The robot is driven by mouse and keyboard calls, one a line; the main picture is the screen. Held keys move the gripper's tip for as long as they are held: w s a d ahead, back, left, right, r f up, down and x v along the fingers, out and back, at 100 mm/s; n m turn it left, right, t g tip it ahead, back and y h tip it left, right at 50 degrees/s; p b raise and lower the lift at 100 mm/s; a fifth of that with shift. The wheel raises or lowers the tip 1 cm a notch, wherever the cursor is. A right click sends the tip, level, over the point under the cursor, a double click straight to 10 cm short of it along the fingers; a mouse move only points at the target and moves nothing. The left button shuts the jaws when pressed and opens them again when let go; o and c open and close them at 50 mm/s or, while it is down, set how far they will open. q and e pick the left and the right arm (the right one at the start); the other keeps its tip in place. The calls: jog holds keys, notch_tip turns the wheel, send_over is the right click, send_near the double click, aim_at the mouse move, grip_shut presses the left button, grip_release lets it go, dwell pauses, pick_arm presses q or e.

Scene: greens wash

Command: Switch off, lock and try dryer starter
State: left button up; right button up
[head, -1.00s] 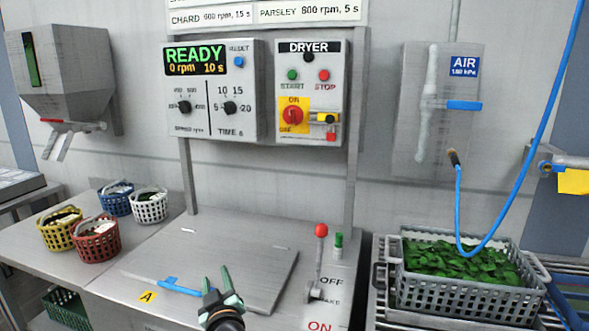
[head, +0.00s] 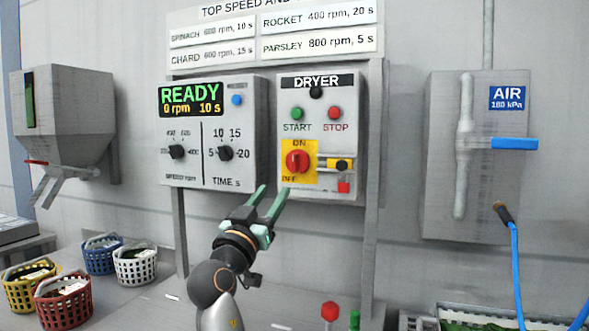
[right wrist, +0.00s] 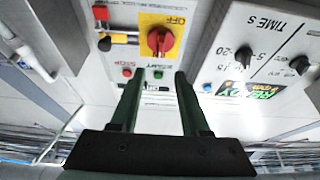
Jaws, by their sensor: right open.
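The dryer starter box (head: 318,135) hangs on the frame, with a green START button (head: 297,114) and a red STOP button (head: 335,113). Its red rotary knob (head: 298,161) sits on a yellow plate, handle upright towards ON. Right of the knob is a yellow bracket with a black round part (head: 342,165) and a red piece (head: 344,187) below. My right gripper (head: 274,190) is open and empty, just below and left of the box. In the right wrist view the knob (right wrist: 160,40) appears upside down, beyond the open fingers (right wrist: 160,78). My left gripper is out of view.
The speed and time panel (head: 213,130) reads READY, 0 rpm, 10 s, left of the starter. An air panel (head: 465,160) with a blue handle and hose is at right. Several baskets (head: 64,300) stand at lower left. A red-knobbed lever (head: 330,311) rises below.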

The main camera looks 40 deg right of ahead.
aim_at(293, 163)
jog(key=p+x, duration=0.2)
jog(key=x, duration=0.9)
jog(key=shift+r, duration=0.1)
jog(key=shift+w+d+r, duration=0.1)
jog(key=shift+w+d, duration=0.2)
jog(key=shift+d, duration=0.15)
jog(key=c, duration=0.6)
grip_shut()
